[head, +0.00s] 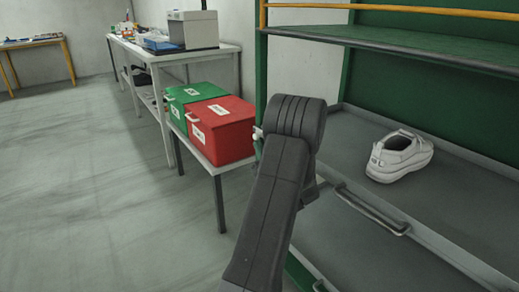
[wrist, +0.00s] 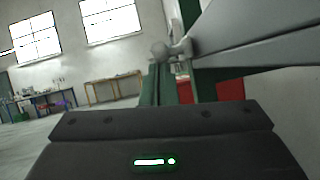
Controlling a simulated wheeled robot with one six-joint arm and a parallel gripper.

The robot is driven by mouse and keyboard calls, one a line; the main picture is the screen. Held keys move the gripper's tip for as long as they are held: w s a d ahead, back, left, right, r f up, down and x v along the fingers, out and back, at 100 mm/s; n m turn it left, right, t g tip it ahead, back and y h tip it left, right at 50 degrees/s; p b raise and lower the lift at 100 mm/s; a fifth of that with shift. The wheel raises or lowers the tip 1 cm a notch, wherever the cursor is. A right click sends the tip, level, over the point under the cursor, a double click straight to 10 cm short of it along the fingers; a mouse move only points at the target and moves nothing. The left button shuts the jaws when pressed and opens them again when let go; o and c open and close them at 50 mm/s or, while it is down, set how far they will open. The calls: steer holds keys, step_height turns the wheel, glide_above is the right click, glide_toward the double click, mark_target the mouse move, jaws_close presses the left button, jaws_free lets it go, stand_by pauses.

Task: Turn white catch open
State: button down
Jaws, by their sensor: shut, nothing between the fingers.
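The white catch (head: 257,132) shows as a small pale piece on the shelf's green front post, just left of my arm in the head view. In the wrist view the catch (wrist: 162,49) looks like a rounded pale knob on a short stem by the green post, ahead of my gripper. My gripper (wrist: 160,122) fills the bottom of the wrist view as a dark body with a green light. It is shut and empty. Its fingertips are hard to make out, and in the head view my arm hides it. I cannot tell whether it touches the catch.
The green shelf rack (head: 390,37) holds a grey tray with a white shoe (head: 399,157) and a bar handle (head: 372,211). Red (head: 222,130) and green boxes (head: 192,97) stand on a low table left of the post. The floor at left is clear.

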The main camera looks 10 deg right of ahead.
steer(key=s+d+f, duration=0.1)
steer(key=s+f, duration=0.8)
steer(key=shift+d, duration=0.35)
